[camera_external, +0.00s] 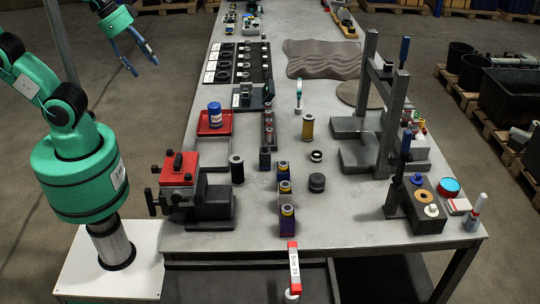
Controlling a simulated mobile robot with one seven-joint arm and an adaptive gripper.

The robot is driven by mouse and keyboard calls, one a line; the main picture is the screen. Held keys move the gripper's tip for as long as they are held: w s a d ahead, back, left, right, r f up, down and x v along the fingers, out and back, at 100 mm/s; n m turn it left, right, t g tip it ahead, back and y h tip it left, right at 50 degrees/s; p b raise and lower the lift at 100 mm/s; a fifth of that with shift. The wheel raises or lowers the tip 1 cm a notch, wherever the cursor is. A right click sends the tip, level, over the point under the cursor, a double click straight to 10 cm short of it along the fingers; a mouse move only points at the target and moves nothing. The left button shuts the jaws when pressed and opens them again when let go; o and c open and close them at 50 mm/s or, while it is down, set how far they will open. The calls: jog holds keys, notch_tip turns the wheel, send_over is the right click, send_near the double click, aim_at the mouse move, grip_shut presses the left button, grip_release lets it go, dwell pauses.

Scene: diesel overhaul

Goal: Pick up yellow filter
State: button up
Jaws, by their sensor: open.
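A yellow cylinder (308,127), which looks like the yellow filter, stands upright near the middle of the grey workbench (340,222). Nothing touches it. My gripper (145,66) is at the upper left, in the air beyond the bench's left edge, well apart from the yellow cylinder. Its blue fingers are spread and empty.
A red vise (180,168) and a dark cylinder (237,170) stand at the near left. A red tray (228,122) holds a blue can (215,114). A row of small blocks lies left of the yellow cylinder. A tall grey press frame (391,120) stands at the right.

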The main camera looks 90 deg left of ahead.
jog(key=w+a+r+p, duration=0.15)
jog(key=w+r, duration=0.25)
jog(key=w, duration=0.5)
jog(key=n+g+p, duration=0.3)
jog(key=g+p, duration=0.2)
jog(key=p, duration=0.6)
send_over(309, 116)
notch_tip(309, 116, down, 30)
jog(key=shift+d+r, duration=0.1)
jog(key=shift+d, duration=0.05)
jog(key=shift+f, duration=0.35)
jog(key=shift+f, duration=4.3)
